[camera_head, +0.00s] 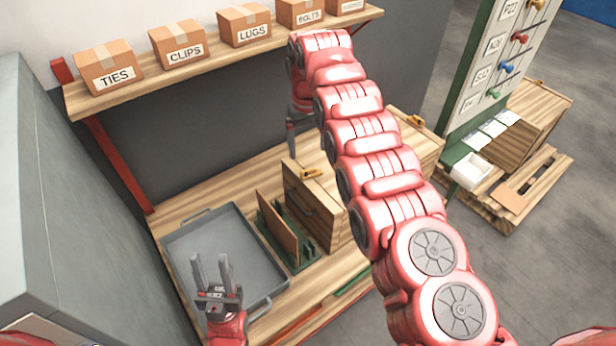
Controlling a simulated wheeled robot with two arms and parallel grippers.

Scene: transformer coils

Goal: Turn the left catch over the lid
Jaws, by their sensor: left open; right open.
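A wooden box (325,214) stands on the bench, largely covered by my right arm. The left catch (312,174), a small brass-coloured piece, shows at the box's upper left edge, close to the arm. A second catch (416,121) shows at the far right edge. The lid is mostly hidden behind the arm, so I cannot tell how the left catch lies on it. My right gripper (291,140) points down above the box's back left corner, apart from the left catch; only a dark finger shows. My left gripper (211,268) is open and empty over the grey tray.
A grey tray (183,240) lies on the bench at left. A green rack (303,262) holding an upright wooden panel (277,226) stands between tray and box. A shelf (130,100) with labelled cartons runs above. A grey cabinet (90,230) closes off the left side.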

